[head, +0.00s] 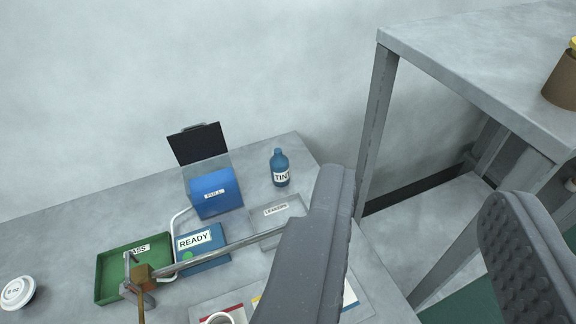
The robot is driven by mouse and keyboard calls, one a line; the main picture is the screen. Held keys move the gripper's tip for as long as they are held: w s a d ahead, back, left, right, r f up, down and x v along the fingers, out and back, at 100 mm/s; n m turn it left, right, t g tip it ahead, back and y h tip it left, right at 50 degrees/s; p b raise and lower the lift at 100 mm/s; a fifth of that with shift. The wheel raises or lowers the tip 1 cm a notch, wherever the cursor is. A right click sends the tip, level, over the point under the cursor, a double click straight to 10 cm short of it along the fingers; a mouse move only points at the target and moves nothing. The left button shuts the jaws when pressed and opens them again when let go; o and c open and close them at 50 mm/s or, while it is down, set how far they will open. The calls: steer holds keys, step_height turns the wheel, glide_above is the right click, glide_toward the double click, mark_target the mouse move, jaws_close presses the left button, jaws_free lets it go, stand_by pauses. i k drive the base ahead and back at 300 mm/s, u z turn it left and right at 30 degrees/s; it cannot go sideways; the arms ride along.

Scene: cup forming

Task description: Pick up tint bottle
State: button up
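The tint bottle (280,168) is blue with a white label reading TINT. It stands upright near the back right corner of the grey table. My gripper (415,215) is open, its two dark ridged fingers wide apart in the near right of the view. Nothing shows held between the fingers. The bottle is apart from the gripper, to the left of and beyond the left finger.
A blue PULL box (215,194), a READY box (201,247), a green PASS tray (108,277) and a labelled grey tray (291,213) crowd the table (60,232). A metal rod (225,247) crosses them. A higher grey table (470,60) stands at right.

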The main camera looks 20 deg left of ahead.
mark_target(279, 164)
steer(key=i, duration=0.85)
steer(key=u, duration=0.05)
